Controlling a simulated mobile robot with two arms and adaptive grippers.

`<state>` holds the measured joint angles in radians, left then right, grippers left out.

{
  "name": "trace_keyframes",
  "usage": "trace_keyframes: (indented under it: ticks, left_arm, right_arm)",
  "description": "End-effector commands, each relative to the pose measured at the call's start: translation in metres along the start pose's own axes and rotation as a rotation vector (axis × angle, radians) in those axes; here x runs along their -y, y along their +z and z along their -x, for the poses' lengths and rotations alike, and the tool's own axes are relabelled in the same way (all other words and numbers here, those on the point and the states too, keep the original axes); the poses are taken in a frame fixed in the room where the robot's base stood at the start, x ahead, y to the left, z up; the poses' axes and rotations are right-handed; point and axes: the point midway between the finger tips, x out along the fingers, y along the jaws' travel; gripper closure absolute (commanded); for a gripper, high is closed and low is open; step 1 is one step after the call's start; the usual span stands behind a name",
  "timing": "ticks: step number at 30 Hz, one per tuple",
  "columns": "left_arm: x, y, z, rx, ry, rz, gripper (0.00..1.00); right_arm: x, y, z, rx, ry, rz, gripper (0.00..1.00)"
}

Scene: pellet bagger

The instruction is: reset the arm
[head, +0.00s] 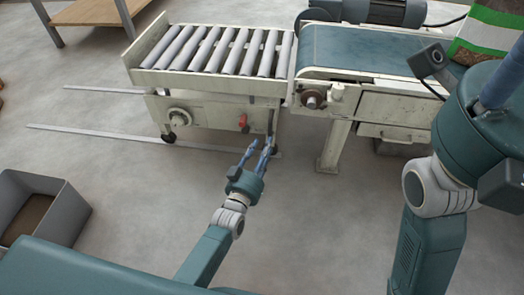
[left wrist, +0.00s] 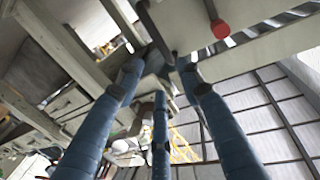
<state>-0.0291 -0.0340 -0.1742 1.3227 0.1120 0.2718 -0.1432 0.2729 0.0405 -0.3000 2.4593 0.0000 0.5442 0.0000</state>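My left gripper (head: 261,148) reaches up from the lower middle of the head view, in front of the roller conveyor. My right arm stands large at the right edge of the head view. One blue finger of the right gripper (head: 500,85) shows there, in front of a bag; the other fingers are hidden or out of frame, so I cannot tell whether it holds anything.
The roller conveyor (head: 140,77) joins a blue belt conveyor (head: 350,48). A red knob (head: 243,122) sits on its front, near my left fingers. A green-and-white bag (head: 490,35) is at top right. A grey bin (head: 60,207) stands at left.

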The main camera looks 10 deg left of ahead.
Motion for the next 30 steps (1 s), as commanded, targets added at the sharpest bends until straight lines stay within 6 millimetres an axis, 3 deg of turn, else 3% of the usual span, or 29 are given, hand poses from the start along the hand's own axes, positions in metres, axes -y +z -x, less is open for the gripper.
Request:
trace_keyframes:
  ticks: [6,22,26,29,30]
  left_arm:
    - [-0.001,0.0,0.013,0.0,0.001,-0.001,0.63]
    - [-0.001,-0.007,0.012,-0.013,0.001,0.0,0.63]
    - [-0.001,-0.055,0.016,-0.101,0.004,-0.002,0.63]
    - [-0.003,-0.122,0.026,-0.228,0.01,0.001,0.63]
    - [-0.004,-0.152,0.033,-0.288,0.015,0.003,0.63]
  right_arm:
    - [0.0,0.0,0.0,0.0,0.0,0.0,0.6]
    - [0.0,0.001,0.0,0.004,0.001,0.0,0.6]
    - [-0.002,0.006,0.001,0.028,0.009,-0.003,0.6]
    - [-0.005,0.012,0.004,0.06,0.021,-0.007,0.6]
    - [-0.006,0.014,0.006,0.073,0.026,-0.009,0.6]
